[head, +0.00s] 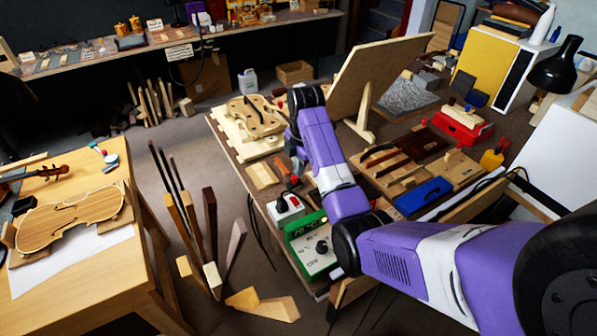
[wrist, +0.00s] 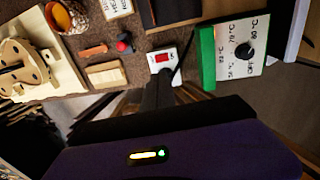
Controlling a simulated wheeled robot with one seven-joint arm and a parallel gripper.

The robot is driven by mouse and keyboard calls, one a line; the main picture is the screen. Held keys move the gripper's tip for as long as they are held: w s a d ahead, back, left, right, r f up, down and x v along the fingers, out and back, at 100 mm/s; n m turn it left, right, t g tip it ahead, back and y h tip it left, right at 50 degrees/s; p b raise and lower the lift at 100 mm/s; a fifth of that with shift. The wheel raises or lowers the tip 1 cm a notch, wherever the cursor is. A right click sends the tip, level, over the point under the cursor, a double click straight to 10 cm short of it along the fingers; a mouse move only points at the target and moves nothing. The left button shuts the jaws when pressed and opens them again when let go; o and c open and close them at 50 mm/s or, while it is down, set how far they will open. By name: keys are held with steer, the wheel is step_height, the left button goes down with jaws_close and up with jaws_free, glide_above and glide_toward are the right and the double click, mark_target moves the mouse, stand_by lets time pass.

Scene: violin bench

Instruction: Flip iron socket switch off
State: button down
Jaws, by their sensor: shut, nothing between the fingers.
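The iron socket is a small white box (head: 285,209) at the near left edge of the workbench in the head view. In the wrist view its white face (wrist: 153,66) carries a red switch (wrist: 163,58). Whether the switch is on or off is too small to tell. My gripper (wrist: 160,82) shows as dark fingers, shut and empty, pointing at the socket's near side and overlapping its lower edge in the picture. I cannot tell whether they touch it. In the head view the fingertips are hard to make out among my dark wrist parts above the socket.
A green and white temperature controller (head: 313,248) with a black knob stands just right of the socket. A dark cable runs beside the socket. A violin body in a form (head: 257,115) lies farther back.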

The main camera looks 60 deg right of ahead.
mark_target(294, 198)
steer(key=b, duration=0.4)
steer(key=shift+w+f, duration=0.25)
steer(key=shift+w, duration=0.15)
steer(key=shift+r+b, duration=0.1)
steer(key=shift+b, duration=0.4)
steer(key=shift+r, duration=0.25)
steer(key=f, duration=0.4)
steer(key=w+f, duration=0.1)
steer(key=f, duration=0.3)
steer(key=f+p, duration=0.1)
steer(key=f, duration=0.4)
steer(key=shift+w+d, duration=0.2)
steer(key=shift+d, duration=0.2)
steer(key=shift+w+f, duration=0.1)
steer(key=shift+f, duration=0.35)
